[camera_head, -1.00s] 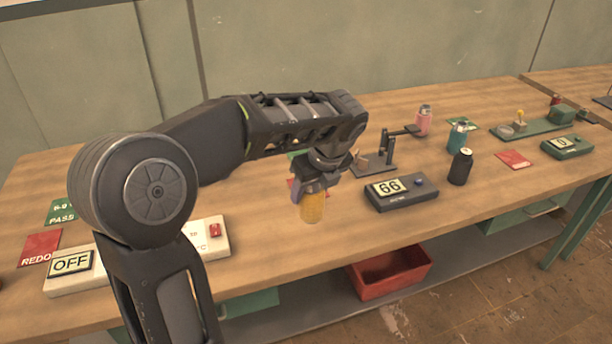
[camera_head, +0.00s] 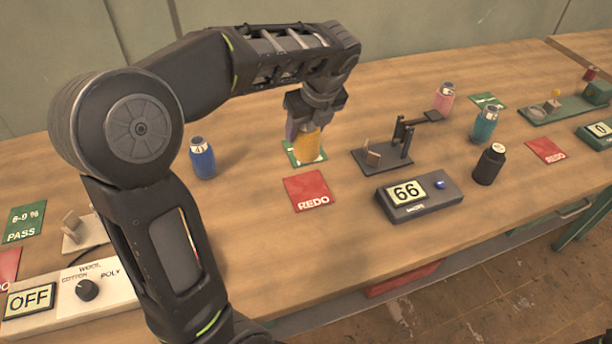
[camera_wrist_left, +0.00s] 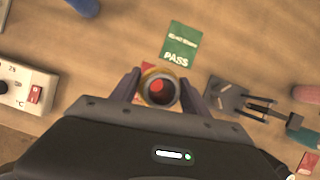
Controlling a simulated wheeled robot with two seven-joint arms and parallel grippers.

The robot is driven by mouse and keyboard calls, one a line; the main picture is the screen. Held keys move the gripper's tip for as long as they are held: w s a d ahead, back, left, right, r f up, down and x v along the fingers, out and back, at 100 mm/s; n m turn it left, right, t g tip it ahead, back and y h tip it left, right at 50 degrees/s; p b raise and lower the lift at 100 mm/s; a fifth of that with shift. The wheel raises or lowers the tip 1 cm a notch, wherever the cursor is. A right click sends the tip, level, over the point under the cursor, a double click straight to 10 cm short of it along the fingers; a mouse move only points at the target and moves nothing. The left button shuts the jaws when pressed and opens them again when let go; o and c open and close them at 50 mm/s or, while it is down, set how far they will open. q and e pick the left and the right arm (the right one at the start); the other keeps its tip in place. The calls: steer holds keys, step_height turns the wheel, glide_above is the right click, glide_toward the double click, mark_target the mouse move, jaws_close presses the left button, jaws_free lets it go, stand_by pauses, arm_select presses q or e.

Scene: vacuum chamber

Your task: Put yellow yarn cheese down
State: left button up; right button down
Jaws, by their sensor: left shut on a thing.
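The yellow yarn cheese (camera_head: 308,144) is a small yellow-orange cone or spool. My left gripper (camera_head: 308,128) is shut on it and holds it upright. In the head view it appears in front of a green card (camera_head: 291,152), covering part of it. In the left wrist view the yarn cheese (camera_wrist_left: 159,87) shows end-on, with a dark opening in its top, between the two fingers of my left gripper (camera_wrist_left: 159,92). The green PASS card (camera_wrist_left: 180,46) lies just beyond it there. Whether its base touches the table is hard to tell. My right gripper is not in view.
A red REDO card (camera_head: 308,190) lies in front. A blue yarn cheese (camera_head: 202,158) stands to the left. A dark stand (camera_head: 385,155) and a meter reading 66 (camera_head: 418,196) are to the right. Black (camera_head: 488,165), teal (camera_head: 484,125) and pink (camera_head: 443,99) ones stand farther right.

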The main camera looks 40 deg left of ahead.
arm_select(q)
steer(key=shift+f, duration=2.45)
steer(key=shift+f, duration=2.5)
steer(key=shift+f, duration=0.15)
steer(key=o, duration=1.6)
